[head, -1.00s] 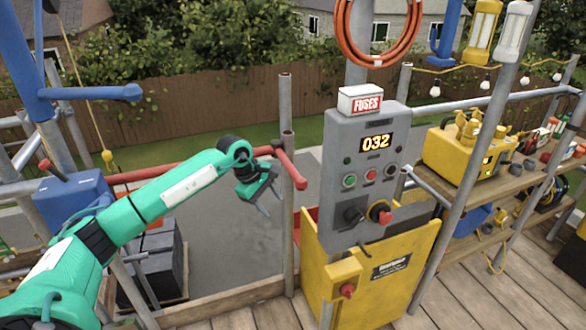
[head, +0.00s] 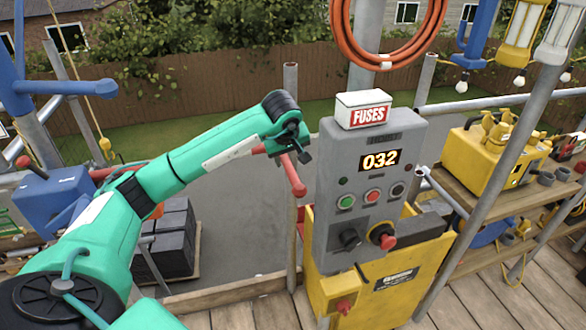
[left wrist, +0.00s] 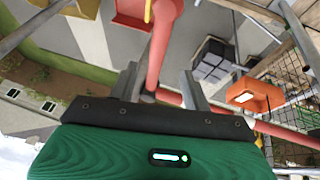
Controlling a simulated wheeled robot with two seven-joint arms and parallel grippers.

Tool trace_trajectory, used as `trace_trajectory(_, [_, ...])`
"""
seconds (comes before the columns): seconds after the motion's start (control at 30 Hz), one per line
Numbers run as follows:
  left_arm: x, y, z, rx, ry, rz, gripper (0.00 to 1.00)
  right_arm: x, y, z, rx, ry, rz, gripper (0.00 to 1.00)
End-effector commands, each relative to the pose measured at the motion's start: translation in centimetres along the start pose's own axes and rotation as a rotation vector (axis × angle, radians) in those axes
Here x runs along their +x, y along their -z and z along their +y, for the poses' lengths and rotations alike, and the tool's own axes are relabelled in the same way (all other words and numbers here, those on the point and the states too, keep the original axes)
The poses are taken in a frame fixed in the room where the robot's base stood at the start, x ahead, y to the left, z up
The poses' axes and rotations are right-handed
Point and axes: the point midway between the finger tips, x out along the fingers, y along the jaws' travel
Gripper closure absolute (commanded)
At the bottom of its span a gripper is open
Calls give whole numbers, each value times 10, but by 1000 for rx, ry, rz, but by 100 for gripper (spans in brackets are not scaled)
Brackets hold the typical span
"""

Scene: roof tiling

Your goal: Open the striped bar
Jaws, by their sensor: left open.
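The bar shows as red pieces in the head view. Its red handle-like end (head: 293,176) sticks toward me beside a grey post (head: 291,90), and my arm hides most of the rest. In the left wrist view a red bar end (left wrist: 164,42) runs between the two fingers of my left gripper (left wrist: 160,84). The fingers are apart, one on each side of it; I cannot tell whether they touch it. More red tube crosses behind the gripper. My right gripper is not in view.
Dark stacked blocks (head: 168,240) lie beyond the arm. A blue box (head: 52,205) is at left.

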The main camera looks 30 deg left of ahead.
Motion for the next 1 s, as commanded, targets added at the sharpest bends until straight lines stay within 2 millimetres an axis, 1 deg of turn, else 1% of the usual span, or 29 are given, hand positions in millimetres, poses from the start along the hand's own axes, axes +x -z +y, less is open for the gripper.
trace_trajectory(0.03, [10,-1,0,0,4,-5,51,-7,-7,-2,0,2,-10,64])
trace_trajectory(0.07, [17,-1,0,0,4,-5,51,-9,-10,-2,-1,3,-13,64])
trace_trajectory(0.17, [39,-1,0,-1,4,-6,51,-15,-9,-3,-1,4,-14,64])
trace_trajectory(0.23, [53,0,0,-2,3,-5,51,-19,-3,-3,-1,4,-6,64])
trace_trajectory(0.3, [66,-1,0,-1,3,-5,51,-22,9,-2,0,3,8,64])
trace_trajectory(0.4, [80,0,0,-2,1,-4,51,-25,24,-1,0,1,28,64])
trace_trajectory(0.5, [90,0,0,-2,0,-3,51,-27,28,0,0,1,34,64])
trace_trajectory(0.63, [96,0,0,0,0,-1,51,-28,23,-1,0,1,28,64])
trace_trajectory(0.87, [98,0,0,0,-1,-1,51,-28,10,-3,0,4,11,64])
trace_trajectory(0.9, [98,0,0,0,-1,-1,53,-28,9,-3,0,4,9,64])
trace_trajectory(0.97, [98,0,0,0,-1,-1,65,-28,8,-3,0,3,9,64])
trace_trajectory(1.0, [98,0,0,0,-1,-1,73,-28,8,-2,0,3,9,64])
